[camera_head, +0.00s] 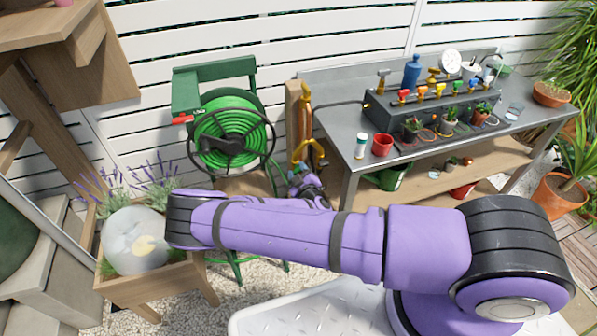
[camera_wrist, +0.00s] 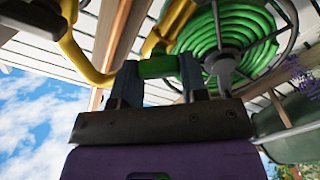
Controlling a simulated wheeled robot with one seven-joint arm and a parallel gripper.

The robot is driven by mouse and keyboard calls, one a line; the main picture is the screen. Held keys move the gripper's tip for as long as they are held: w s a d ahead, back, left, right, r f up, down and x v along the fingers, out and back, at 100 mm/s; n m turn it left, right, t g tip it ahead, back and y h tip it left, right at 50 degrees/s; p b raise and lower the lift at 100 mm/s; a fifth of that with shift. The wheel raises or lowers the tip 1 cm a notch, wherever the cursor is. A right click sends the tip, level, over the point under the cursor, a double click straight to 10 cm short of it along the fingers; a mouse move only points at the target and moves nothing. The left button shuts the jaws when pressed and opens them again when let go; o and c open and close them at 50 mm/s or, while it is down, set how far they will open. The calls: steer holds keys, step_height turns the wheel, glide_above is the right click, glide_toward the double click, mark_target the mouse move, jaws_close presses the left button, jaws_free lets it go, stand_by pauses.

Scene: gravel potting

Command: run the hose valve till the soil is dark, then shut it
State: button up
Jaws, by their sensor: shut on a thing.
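My gripper (camera_wrist: 158,82) is shut on a short green piece (camera_wrist: 158,67), which sits crosswise between its two blue-grey fingers. The green piece lies close to a yellow curved pipe (camera_wrist: 88,58), and I cannot tell how they join. In the head view my gripper (camera_head: 308,172) is beside the wooden post, just below the yellow valve fitting (camera_head: 308,152). The green hose reel (camera_head: 232,138) stands left of it and also shows in the wrist view (camera_wrist: 228,40). Small potted plants (camera_head: 448,124) stand on the bench. Their soil is too small to judge for darkness.
A grey metal bench (camera_head: 345,140) stands to the right, with a red cup (camera_head: 382,144) near its front edge. A wooden planter (camera_head: 150,288) with lavender is at lower left, partly hidden behind a pale round shape. My purple arm crosses the foreground.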

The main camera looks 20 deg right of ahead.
steer(key=shift+a+f+n, duration=0.1)
steer(key=shift+f+n, duration=0.05)
steer(key=shift+n, duration=2.35)
steer(key=shift+f+n, duration=0.15)
steer(key=shift+n, duration=2.35)
steer(key=o, duration=0.9)
steer(key=shift+s, duration=0.15)
steer(key=s, duration=1)
steer(key=shift+s, duration=0.3)
